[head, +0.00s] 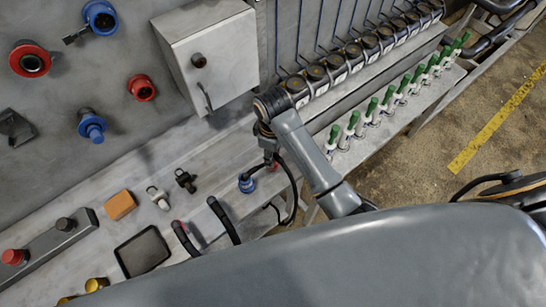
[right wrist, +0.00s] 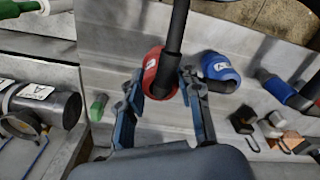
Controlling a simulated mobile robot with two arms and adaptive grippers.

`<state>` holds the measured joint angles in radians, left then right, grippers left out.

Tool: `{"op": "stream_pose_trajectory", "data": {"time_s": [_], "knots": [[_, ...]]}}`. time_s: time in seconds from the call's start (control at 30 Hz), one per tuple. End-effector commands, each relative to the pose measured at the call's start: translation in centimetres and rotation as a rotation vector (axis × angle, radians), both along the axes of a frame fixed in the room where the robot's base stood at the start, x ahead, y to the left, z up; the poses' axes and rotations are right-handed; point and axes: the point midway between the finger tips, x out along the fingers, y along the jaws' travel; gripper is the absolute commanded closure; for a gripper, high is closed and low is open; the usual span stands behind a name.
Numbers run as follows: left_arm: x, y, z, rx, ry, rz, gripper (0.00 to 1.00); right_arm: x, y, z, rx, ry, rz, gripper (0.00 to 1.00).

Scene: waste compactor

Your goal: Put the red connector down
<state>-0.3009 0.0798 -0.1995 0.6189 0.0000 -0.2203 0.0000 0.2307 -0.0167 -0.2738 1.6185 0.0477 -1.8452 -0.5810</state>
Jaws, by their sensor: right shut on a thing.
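The red connector (right wrist: 152,64) has a white label and a dark cable attached. It is between the fingertips of my right gripper (right wrist: 160,84), which is shut on it, above the grey metal bench. In the head view my right gripper (head: 268,150) points down over the bench, and only a bit of red (head: 273,167) shows below it. A blue connector (right wrist: 219,68) with a white label is just right of the grip in the right wrist view, and it also shows in the head view (head: 246,184). My left gripper is not in view.
The bench (head: 160,165) holds an orange block (head: 120,204), a dark tray (head: 143,251) and small fittings. Green-topped bottles (head: 372,108) stand in a row to the right. A grey cabinet (head: 207,55) and red and blue sockets are on the panel.

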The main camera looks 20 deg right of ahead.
Motion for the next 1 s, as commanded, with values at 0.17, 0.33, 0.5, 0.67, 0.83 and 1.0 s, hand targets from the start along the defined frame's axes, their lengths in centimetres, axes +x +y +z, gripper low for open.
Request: {"op": "stream_pose_trajectory", "data": {"time_s": [0.17, 0.33, 0.5, 0.67, 0.83, 1.0], "knots": [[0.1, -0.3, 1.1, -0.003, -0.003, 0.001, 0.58, 0.4, -0.3, -1.6, 0.000, 0.006, -0.001, 0.98], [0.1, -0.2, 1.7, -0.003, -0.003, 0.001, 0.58, 0.5, -0.3, -3.5, 0.000, 0.000, -0.001, 0.98], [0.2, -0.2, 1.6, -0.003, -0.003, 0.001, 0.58, 0.5, -0.3, -3.8, 0.000, -0.001, 0.000, 0.98], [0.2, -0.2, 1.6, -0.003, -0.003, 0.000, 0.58, 0.5, -0.3, -3.9, 0.000, 0.000, 0.000, 0.98], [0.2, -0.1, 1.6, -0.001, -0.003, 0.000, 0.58, 0.5, -0.3, -3.9, 0.000, 0.000, 0.000, 0.43], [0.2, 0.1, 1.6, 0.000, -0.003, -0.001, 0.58, 0.5, -0.3, -3.9, 0.000, 0.000, -0.001, 0.43]]}}
